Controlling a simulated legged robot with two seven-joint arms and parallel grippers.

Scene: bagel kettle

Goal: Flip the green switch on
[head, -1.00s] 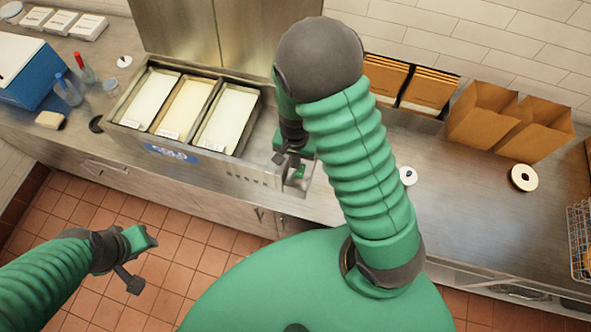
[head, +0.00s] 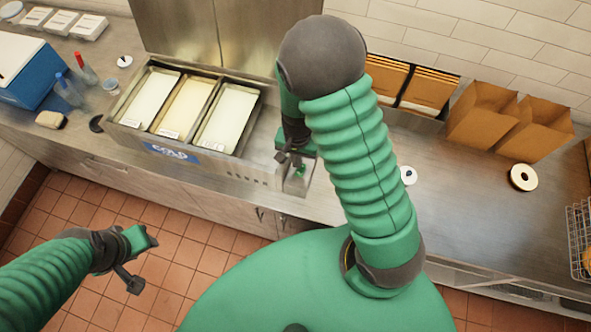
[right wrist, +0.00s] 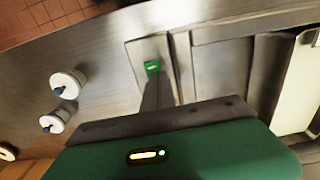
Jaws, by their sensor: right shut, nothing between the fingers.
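The small green switch (right wrist: 152,67) sits on a metal plate on the counter in the right wrist view. In the head view the switch (head: 300,170) shows as a small green patch beside my right gripper. My right gripper (right wrist: 157,82) is shut and empty, with its dark fingertips right at the switch's near edge; I cannot tell whether they touch. In the head view, my right gripper (head: 297,161) points down over the counter's front part, right of the cold bins.
The cold unit (head: 255,165) with several pale bins stands left of the switch. Two white knobs (right wrist: 67,83) are near it in the right wrist view. Paper bags (head: 484,115) and a tape-like roll (head: 523,177) are at right.

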